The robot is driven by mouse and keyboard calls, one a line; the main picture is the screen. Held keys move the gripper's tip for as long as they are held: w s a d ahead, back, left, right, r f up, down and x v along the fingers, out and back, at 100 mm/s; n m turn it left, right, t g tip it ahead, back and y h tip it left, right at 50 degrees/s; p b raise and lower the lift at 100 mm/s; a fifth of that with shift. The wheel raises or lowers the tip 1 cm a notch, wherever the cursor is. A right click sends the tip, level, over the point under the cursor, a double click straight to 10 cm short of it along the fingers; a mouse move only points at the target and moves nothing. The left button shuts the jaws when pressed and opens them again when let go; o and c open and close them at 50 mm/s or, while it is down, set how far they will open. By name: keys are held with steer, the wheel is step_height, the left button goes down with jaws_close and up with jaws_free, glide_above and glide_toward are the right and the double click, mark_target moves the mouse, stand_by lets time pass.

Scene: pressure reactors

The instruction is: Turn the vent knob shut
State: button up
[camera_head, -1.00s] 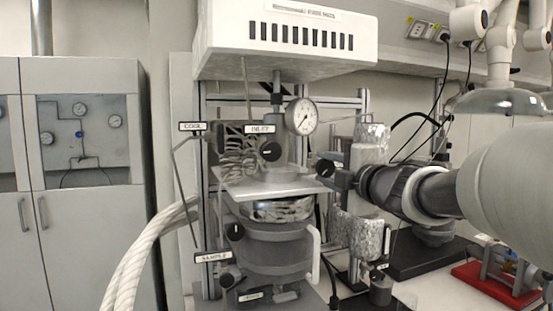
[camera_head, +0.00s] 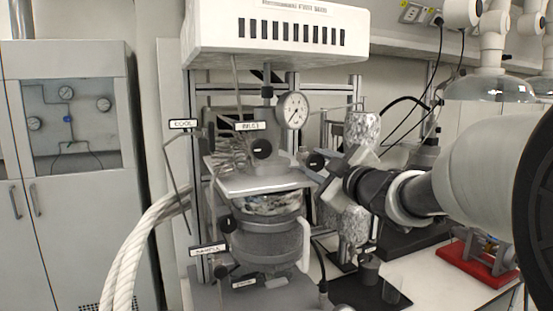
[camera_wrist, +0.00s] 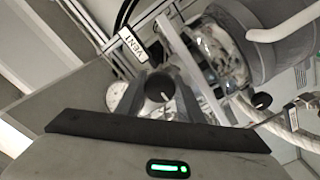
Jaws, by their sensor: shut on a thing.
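The vent knob (camera_wrist: 158,84) is a dark round knob close to the "VENT" label (camera_wrist: 133,44) in the wrist view. My gripper (camera_wrist: 161,90) has one grey finger on each side of it and is shut on it. In the head view my gripper (camera_head: 326,172) reaches in from the right, rolled to a slant, at the right side of the reactor. The knob (camera_head: 316,160) shows there as a small dark shape at the fingertips. The fingers partly cover it, and its pointer angle is hard to read.
The reactor's metal plate (camera_head: 262,181) and vessel (camera_head: 268,242) are just left of my gripper. A pressure gauge (camera_head: 292,110) and the inlet knob (camera_head: 262,149) are close by. Foil-wrapped cylinders (camera_head: 361,131) stand behind my gripper. White hoses (camera_head: 145,240) run at the left.

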stand_by(0.4)
steer(key=o, duration=1.1)
steer(key=shift+c, duration=0.2)
steer(key=v, duration=1.7)
steer(key=shift+s+b, duration=0.15)
steer(key=shift+b, duration=0.2)
steer(key=shift+d+r+m, duration=0.1)
steer(key=shift+m, duration=0.2)
